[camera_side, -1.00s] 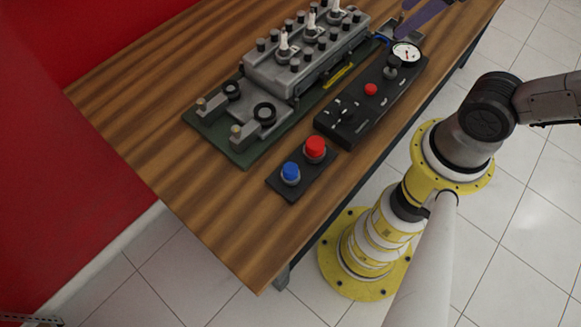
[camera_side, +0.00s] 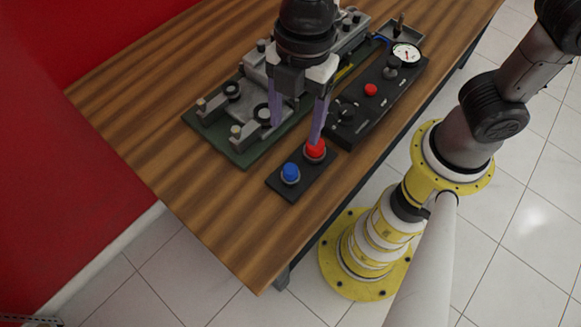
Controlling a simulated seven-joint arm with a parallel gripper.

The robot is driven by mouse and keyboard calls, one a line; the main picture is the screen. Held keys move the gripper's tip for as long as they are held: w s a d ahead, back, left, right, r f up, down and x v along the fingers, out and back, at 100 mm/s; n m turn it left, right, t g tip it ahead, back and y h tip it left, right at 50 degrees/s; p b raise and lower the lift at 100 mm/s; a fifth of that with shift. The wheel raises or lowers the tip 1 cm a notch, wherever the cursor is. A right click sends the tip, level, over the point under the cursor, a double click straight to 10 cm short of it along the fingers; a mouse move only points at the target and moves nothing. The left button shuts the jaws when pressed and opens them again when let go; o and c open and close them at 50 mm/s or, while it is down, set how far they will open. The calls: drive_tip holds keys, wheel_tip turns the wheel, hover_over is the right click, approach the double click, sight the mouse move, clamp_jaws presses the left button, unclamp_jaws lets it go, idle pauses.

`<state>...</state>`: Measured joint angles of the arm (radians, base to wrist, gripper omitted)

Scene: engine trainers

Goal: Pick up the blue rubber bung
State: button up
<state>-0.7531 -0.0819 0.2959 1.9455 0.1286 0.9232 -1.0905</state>
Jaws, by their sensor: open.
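The blue rubber bung (camera_side: 290,171) sits upright in the near-left place of a small black holder (camera_side: 272,181) on the wooden table. A red bung (camera_side: 315,150) sits beside it in the same holder. My gripper (camera_side: 297,134) is above the table, pointing down, with its two purple fingers apart and nothing between them. It is up and behind the blue bung in the picture. The right finger overlaps the red bung in this view; I cannot tell whether it touches.
A grey engine block on a green base (camera_side: 241,157) stands behind, partly hidden by my gripper. A black control panel (camera_side: 356,132) with a red knob (camera_side: 370,90) and a white dial (camera_side: 406,54) lies to the right. The table's front left (camera_side: 200,215) is clear.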

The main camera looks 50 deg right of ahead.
sight(291, 168)
drive_tip(key=f, duration=0.3)
drive_tip(key=a+f, duration=0.1)
drive_tip(key=f, duration=0.6)
drive_tip(key=shift+s+a+f, duration=0.25)
drive_tip(key=shift+f, duration=0.1)
clamp_jaws()
